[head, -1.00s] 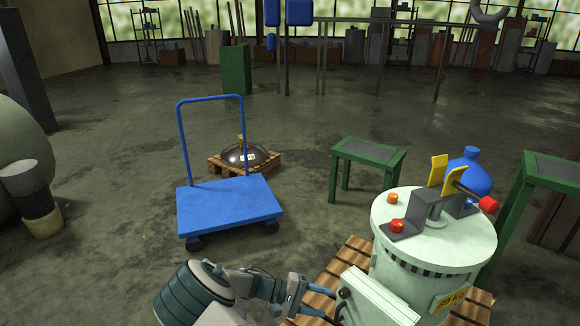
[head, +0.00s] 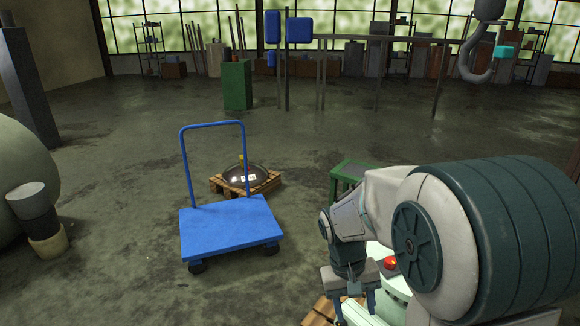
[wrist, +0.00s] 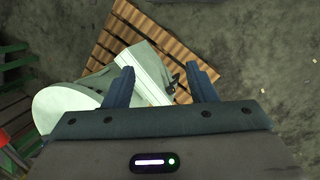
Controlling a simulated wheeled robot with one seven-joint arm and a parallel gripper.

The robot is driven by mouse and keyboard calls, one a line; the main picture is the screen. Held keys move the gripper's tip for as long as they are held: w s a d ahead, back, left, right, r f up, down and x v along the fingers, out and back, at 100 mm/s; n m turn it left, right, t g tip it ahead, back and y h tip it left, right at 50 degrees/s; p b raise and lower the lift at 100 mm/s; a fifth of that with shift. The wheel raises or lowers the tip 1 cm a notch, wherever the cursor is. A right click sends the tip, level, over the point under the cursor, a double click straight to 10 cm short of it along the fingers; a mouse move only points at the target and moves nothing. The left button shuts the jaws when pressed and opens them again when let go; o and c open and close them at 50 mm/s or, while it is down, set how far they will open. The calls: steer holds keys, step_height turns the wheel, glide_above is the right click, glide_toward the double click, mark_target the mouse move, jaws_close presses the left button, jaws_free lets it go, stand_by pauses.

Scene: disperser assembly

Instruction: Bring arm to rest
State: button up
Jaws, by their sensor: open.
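My gripper (wrist: 161,88) is open and empty in the wrist view, its two blue-grey fingers apart. In the head view my gripper (head: 350,300) points down in front of the pale green disperser machine (head: 397,290). My own large arm links cover most of the machine there. In the wrist view the machine's pale green drum (wrist: 62,106) and its box-shaped part (wrist: 143,72) lie below and beyond the fingers. I cannot tell how far the fingers are from the box part.
The machine stands on a wooden pallet (wrist: 104,40). A blue trolley (head: 232,228) stands left of my arm. Behind it, a metal dome (head: 240,175) sits on a small pallet (head: 266,188). A green table (head: 345,172) is partly hidden by my arm. A crane hook (head: 478,60) hangs at upper right.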

steer(key=s+r+t+y+p, duration=0.1)
steer(key=s+r+t+p, duration=0.1)
steer(key=s+r, duration=0.3)
steer(key=s+d+r+m+t+y+p, duration=0.1)
steer(key=s+r+p, duration=0.3)
steer(key=r, duration=0.6)
steer(key=shift+s+d+t, duration=0.15)
steer(key=shift+s+t, duration=0.35)
steer(key=shift+t, duration=0.4)
